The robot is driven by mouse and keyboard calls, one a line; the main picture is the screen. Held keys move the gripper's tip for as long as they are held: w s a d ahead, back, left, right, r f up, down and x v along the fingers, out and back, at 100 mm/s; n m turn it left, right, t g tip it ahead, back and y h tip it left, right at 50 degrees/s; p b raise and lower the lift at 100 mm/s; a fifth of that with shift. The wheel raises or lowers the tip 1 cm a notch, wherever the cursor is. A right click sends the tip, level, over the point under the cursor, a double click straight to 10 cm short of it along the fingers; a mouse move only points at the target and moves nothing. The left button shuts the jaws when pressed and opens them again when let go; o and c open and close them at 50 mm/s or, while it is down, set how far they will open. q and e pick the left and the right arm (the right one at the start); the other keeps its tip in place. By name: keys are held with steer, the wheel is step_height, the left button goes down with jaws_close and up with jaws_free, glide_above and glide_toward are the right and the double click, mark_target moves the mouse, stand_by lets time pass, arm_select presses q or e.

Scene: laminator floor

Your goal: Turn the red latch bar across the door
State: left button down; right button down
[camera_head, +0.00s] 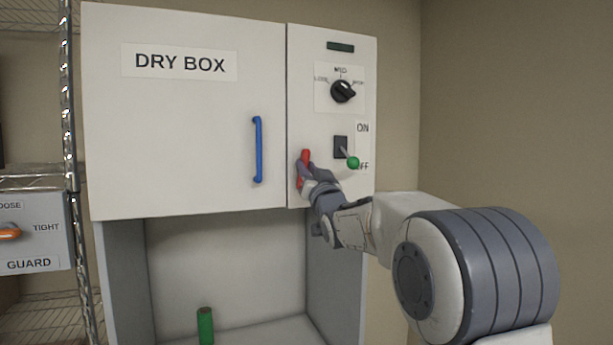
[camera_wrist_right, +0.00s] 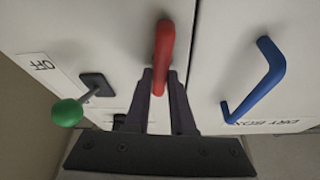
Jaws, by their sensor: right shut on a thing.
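The red latch bar (camera_head: 305,156) stands upright on the panel just right of the dry box door (camera_head: 190,120). It also shows in the right wrist view (camera_wrist_right: 164,50), where its end lies between my fingers. My right gripper (camera_head: 306,174) is shut on the bar's lower part. It also shows in the right wrist view (camera_wrist_right: 161,82). The door is closed, and the bar does not lie across it. The bar's pivot is hidden. My left gripper is in neither view.
A blue handle (camera_head: 258,150) stands out from the door. A toggle with a green ball (camera_head: 353,163) is close right of my gripper, with a black knob (camera_head: 343,91) above it. A green cylinder (camera_head: 205,326) stands in the open bay below. A guard panel (camera_head: 34,240) is at left.

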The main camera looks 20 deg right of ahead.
steer(key=m+h+b, duration=0.1)
steer(key=m+h, duration=0.1)
steer(key=m, duration=0.2)
steer(key=m+g+h+b, duration=0.1)
steer(key=m+h, duration=0.1)
steer(key=m, duration=0.3)
steer(key=shift+d+g+b, duration=0.1)
steer(key=shift+g+b, duration=0.2)
steer(key=shift+m+g+h+p, duration=0.4)
steer(key=shift+m+h+p, duration=0.15)
steer(key=shift+m, duration=0.55)
steer(key=m+g+p, duration=0.1)
steer(key=m+p, duration=0.1)
steer(key=m+g+p, duration=0.1)
steer(key=m+p, duration=0.1)
steer(key=m, duration=0.1)
steer(key=m+g+p, duration=0.1)
steer(key=m+p, duration=0.2)
steer(key=shift+d+f+h, duration=0.15)
steer(key=shift+f+h, duration=0.1)
steer(key=shift+f+m, duration=0.1)
steer(key=shift+m, duration=0.3)
